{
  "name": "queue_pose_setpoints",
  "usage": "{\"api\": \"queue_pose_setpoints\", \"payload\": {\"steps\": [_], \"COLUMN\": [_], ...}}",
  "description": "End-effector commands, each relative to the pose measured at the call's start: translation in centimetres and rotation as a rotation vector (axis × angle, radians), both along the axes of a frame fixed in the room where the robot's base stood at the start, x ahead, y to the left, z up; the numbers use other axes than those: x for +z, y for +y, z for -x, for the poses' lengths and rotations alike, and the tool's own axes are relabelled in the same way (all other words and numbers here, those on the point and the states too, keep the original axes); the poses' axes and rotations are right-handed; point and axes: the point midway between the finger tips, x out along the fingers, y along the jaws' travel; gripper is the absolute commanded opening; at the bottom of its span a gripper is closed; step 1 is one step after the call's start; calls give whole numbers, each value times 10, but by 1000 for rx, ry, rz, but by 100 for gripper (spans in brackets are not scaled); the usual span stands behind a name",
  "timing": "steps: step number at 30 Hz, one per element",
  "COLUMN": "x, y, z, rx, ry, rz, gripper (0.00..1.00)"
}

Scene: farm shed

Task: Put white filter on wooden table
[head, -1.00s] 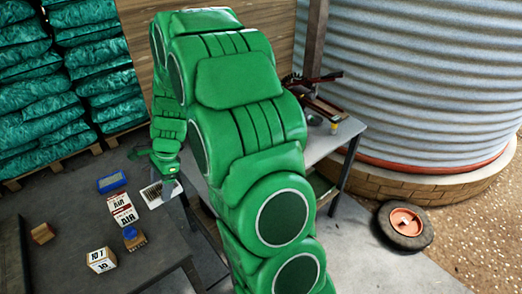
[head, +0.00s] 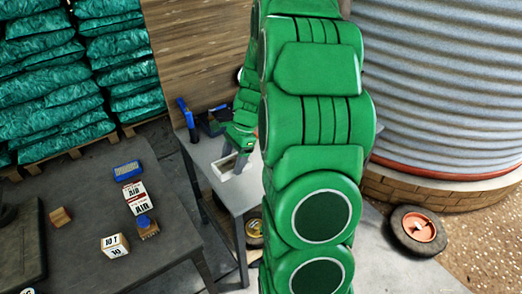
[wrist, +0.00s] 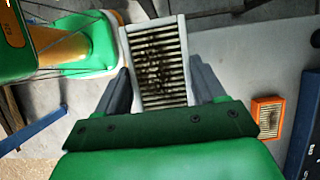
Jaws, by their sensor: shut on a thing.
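The white filter (wrist: 159,62) has a white frame and dirty, dark-stained pleats. My gripper (wrist: 160,82) is shut on it, with one finger on each side, in the wrist view. In the head view the filter (head: 224,168) is at the end of my arm, over the grey-topped table (head: 239,190) in the middle; my gripper (head: 240,150) is partly hidden by the arm. I cannot tell whether the filter touches that top. A darker table (head: 160,262) stands at the left. Neither top looks clearly wooden.
An orange-framed filter (wrist: 267,118) lies on the grey top in the wrist view. Blue tools (head: 187,122) stand at the middle table's back. The left table holds a blue brush (head: 127,169), boxes and small blocks. A wheel (head: 418,231) lies on the floor.

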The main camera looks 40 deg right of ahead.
Motion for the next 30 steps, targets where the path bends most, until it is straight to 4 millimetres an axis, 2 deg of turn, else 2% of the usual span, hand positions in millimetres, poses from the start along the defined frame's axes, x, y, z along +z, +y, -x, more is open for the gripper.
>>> {"api": "queue_pose_setpoints", "payload": {"steps": [20, 30], "x": [-34, -64], "y": [-20, -28], "z": [-74, -103], "rx": [0, 1], "ry": [1, 2], "rz": [-1, -1], "gripper": [38, 38]}}
